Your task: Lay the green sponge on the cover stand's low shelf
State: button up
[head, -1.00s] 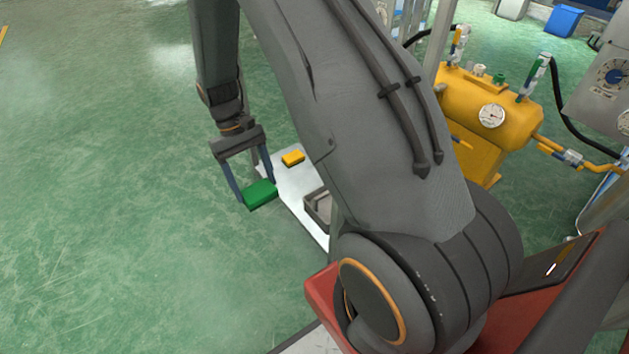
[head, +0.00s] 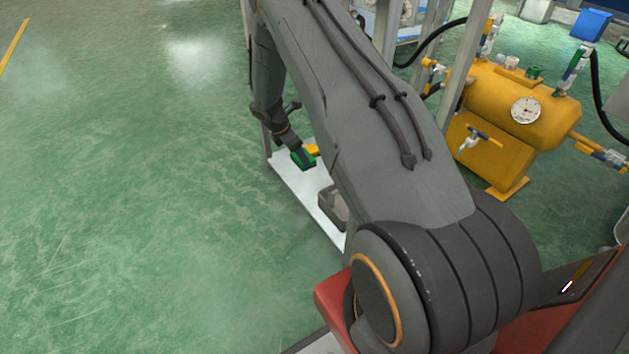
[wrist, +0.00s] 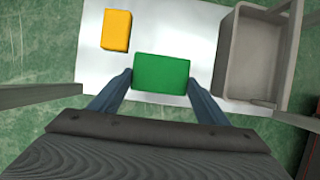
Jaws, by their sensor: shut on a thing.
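The green sponge (wrist: 162,73) is a flat green block held between the two blue fingers of my gripper (wrist: 160,84) in the wrist view. My gripper is shut on it. In the head view the sponge (head: 303,159) shows at the end of my arm, over the far part of the low shelf (head: 297,187), a white slab. In the wrist view the bare shelf (wrist: 85,65) shows around the sponge. I cannot tell whether the sponge touches the shelf or is just above it.
A yellow block (wrist: 117,30) lies on the shelf to the left of the sponge in the wrist view. A grey open bin (wrist: 222,50) stands to its right. Thin stand posts (head: 245,40) rise at the shelf. A yellow tank (head: 515,100) stands at the right.

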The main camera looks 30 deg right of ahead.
notch_tip(320, 180, down, 9)
jog(key=b, duration=0.4)
jog(key=shift+r, duration=0.15)
jog(key=o, duration=1)
